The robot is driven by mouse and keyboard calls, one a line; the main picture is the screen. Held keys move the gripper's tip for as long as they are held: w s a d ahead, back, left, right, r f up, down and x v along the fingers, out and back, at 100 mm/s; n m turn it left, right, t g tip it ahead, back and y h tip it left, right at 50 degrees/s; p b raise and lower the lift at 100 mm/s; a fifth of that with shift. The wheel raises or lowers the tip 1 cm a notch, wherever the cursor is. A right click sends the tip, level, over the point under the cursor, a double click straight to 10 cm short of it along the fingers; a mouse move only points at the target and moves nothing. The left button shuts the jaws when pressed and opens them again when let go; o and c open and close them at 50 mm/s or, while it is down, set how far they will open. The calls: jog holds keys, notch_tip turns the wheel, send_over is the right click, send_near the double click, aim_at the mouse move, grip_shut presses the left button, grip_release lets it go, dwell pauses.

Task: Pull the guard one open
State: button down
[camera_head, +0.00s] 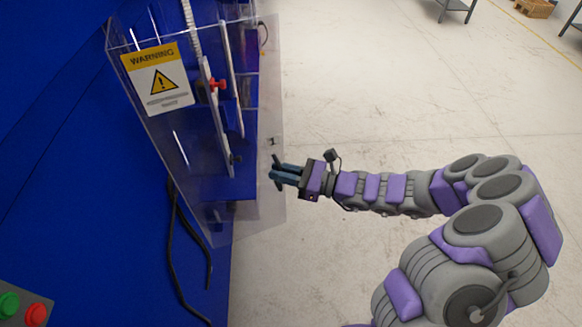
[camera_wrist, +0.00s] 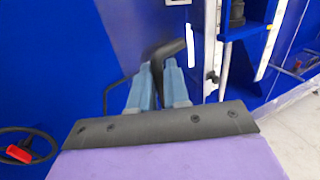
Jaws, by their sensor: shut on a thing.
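The guard (camera_head: 272,100) is a clear panel on the right side of a transparent enclosure with a yellow warning sign (camera_head: 157,80). A small dark handle (camera_head: 276,162) sits at its outer edge. My gripper (camera_head: 274,172) reaches in from the right with its blue-grey fingers at the handle. In the wrist view, my gripper (camera_wrist: 160,68) is shut on the black handle (camera_wrist: 170,48), which stands between the fingertips. The clear panel is hard to make out there, so I cannot tell exactly how far the guard stands open.
Inside the enclosure are a metal scale (camera_head: 216,115) and a red knob (camera_head: 217,84). A black cable (camera_head: 174,240) hangs on the blue cabinet (camera_head: 60,140). Green and red buttons (camera_head: 34,314) are at lower left.

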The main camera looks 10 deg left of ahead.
jog(key=shift+s+a, duration=0.15)
jog(key=shift+s, duration=0.1)
jog(key=shift+r, duration=0.1)
jog(key=c, duration=1.5)
grip_release()
jog(key=shift+o, duration=0.8)
jog(key=shift+a, duration=0.35)
jog(key=shift+w+d, duration=0.1)
jog(key=shift+d, duration=0.1)
jog(key=s+d+p, duration=0.1)
jog(key=d, duration=1.6)
jog(key=shift+s, duration=0.25)
